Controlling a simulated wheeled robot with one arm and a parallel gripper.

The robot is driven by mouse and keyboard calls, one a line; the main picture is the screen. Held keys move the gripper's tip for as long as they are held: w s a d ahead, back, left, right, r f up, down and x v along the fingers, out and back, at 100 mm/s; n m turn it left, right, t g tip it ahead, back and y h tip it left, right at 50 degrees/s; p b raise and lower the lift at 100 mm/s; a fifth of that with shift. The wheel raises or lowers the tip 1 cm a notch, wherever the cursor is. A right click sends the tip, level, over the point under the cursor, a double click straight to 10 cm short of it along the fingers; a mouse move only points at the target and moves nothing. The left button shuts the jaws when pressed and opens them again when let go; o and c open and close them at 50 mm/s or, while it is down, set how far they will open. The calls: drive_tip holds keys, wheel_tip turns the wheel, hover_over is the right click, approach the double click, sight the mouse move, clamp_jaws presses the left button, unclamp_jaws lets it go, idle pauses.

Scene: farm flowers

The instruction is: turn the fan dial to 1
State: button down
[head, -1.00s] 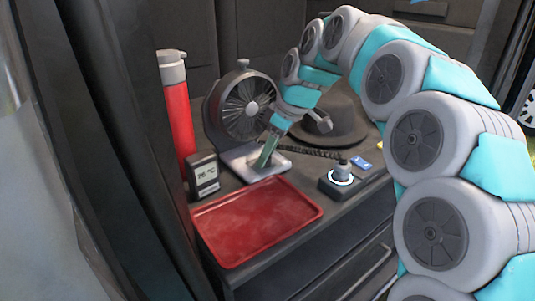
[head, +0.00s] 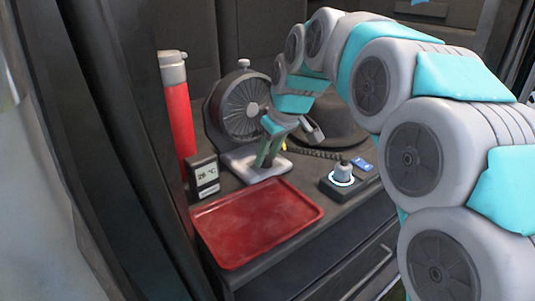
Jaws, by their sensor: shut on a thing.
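The fan (head: 232,112) stands at the back of the counter, with a round dark grille and a pale base plate (head: 243,174). My gripper (head: 264,162) points down at the right part of that base, with its greenish fingers just in front of the fan. It is shut on what appears to be the fan dial. The dial itself is hidden by the fingers, so its setting cannot be read.
A red tray (head: 257,222) lies in front of the fan. A small thermometer display (head: 204,177) and a red bottle (head: 179,110) stand left. A black box with a knob and lit ring (head: 343,178), a blue card (head: 361,164) and a dark hat (head: 330,128) are right.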

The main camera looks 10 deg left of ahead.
drive_tip(key=shift+c, duration=2.3)
unclamp_jaws()
drive_tip(key=v, duration=0.7)
drive_tip(key=shift+r, duration=0.35)
drive_tip(key=shift+s+d, duration=0.15)
